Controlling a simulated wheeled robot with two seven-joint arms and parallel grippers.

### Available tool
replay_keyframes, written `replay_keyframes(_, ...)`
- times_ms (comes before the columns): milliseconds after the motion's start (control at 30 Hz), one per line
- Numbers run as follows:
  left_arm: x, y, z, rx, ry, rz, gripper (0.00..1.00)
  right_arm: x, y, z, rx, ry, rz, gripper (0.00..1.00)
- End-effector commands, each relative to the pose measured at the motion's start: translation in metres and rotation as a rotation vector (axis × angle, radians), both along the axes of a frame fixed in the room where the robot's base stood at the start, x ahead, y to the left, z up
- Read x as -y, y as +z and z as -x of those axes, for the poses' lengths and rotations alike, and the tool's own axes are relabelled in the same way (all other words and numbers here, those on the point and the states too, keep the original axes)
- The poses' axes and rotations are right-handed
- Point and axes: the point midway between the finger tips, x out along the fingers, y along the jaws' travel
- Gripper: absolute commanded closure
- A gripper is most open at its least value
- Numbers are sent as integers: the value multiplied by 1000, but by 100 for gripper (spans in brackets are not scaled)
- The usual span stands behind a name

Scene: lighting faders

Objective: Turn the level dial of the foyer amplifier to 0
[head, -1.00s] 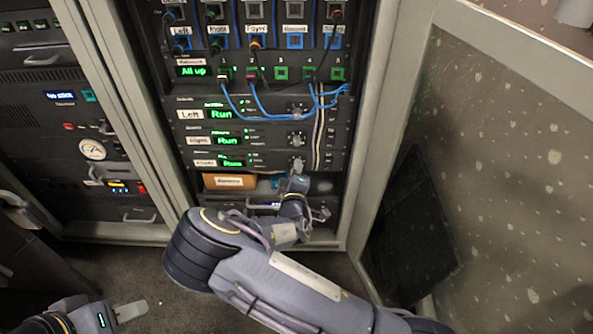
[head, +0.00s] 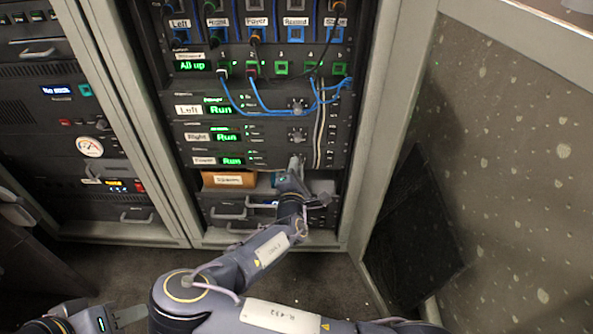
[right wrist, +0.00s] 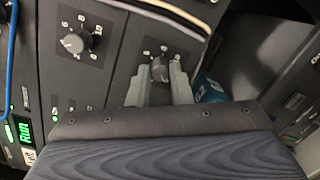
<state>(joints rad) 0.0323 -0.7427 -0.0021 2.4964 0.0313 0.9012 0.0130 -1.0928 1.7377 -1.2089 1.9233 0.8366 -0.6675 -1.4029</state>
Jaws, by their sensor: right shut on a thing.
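The foyer amplifier (head: 255,158) is the lowest of the three labelled amplifiers in the middle rack, with a green "Run" display. Its level dial (right wrist: 160,72) is a dark grey knob on the panel, ringed by small white marks. My right gripper (head: 297,164) reaches it from below in the head view. In the right wrist view the two pale fingers of this gripper (right wrist: 160,75) are shut on the knob from both sides. The knob's pointer is too small to read. My left gripper (head: 122,316) is at the lower left, away from the rack; its jaw opening is unclear.
The dial of the amplifier above (right wrist: 76,41) sits close beside the held one. Blue cables (head: 262,108) and pale cables (head: 319,135) hang near the dials. A brown box (head: 229,180) stands below. An open door (head: 490,170) bounds the right side.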

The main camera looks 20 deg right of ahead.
Motion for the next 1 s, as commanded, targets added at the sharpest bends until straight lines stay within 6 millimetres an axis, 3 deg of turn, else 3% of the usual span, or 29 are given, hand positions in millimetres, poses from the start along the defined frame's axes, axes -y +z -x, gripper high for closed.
replay_keyframes(667,0,-4,0,0,0,0,64,1,-2,1,-24,-2,63,100)
replay_keyframes(700,0,-4,0,0,0,0,64,1,-2,1,-24,-2,63,79)
replay_keyframes(800,0,-4,0,0,0,0,64,1,-2,1,-22,-2,62,66)
replay_keyframes(867,0,-4,0,0,0,0,64,1,-1,1,-21,-1,62,60)
replay_keyframes(1000,0,-4,0,0,0,0,64,0,-1,0,-20,-1,61,60)
